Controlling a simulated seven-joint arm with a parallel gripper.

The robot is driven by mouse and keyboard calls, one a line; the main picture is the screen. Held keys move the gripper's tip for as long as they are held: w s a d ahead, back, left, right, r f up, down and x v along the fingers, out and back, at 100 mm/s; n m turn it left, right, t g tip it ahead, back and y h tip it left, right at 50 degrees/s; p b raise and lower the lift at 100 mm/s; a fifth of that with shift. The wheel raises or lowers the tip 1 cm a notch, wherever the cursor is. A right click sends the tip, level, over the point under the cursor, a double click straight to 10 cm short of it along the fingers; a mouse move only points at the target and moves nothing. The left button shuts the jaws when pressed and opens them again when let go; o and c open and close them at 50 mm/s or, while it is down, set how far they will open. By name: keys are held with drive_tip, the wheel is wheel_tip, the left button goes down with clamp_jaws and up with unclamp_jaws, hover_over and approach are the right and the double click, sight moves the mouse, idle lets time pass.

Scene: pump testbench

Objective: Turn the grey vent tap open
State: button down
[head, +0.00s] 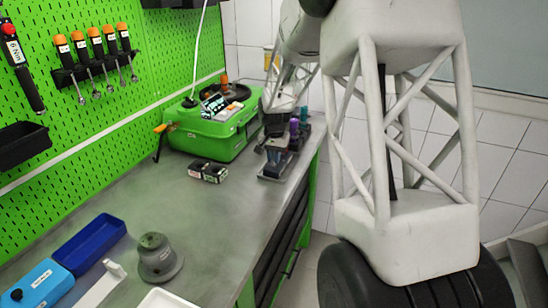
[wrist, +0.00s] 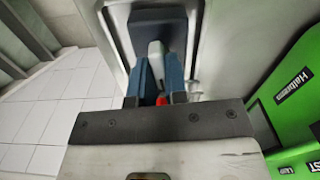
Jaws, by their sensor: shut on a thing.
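In the wrist view the two dark blue-grey fingers of my gripper (wrist: 156,78) are shut on a light grey piece (wrist: 156,54), which looks like the grey vent tap. A small red spot (wrist: 160,100) shows between the fingers, nearer the camera. A dark block stands behind the grey piece. In the head view my gripper (head: 274,142) is at the small dark stand (head: 270,173) near the bench's far right edge. The tap cannot be made out there, and its turned angle cannot be told.
A green machine case (head: 207,137) stands left of the stand, with small dark boxes (head: 207,171) in front. A grey round-based part (head: 158,259), a blue tray (head: 88,244) and a blue box (head: 38,286) lie nearer. The middle of the bench (head: 185,205) is clear.

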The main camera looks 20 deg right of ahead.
drive_tip(key=n, duration=0.3)
drive_tip(key=shift+r+n, duration=0.1)
drive_tip(key=shift+n, duration=0.3)
drive_tip(key=n, duration=0.4)
drive_tip(key=shift+n, duration=0.3)
drive_tip(key=n, duration=0.4)
drive_tip(key=shift+n, duration=2.3)
drive_tip(key=c, duration=1.1)
unclamp_jaws()
drive_tip(key=shift+c, duration=0.2)
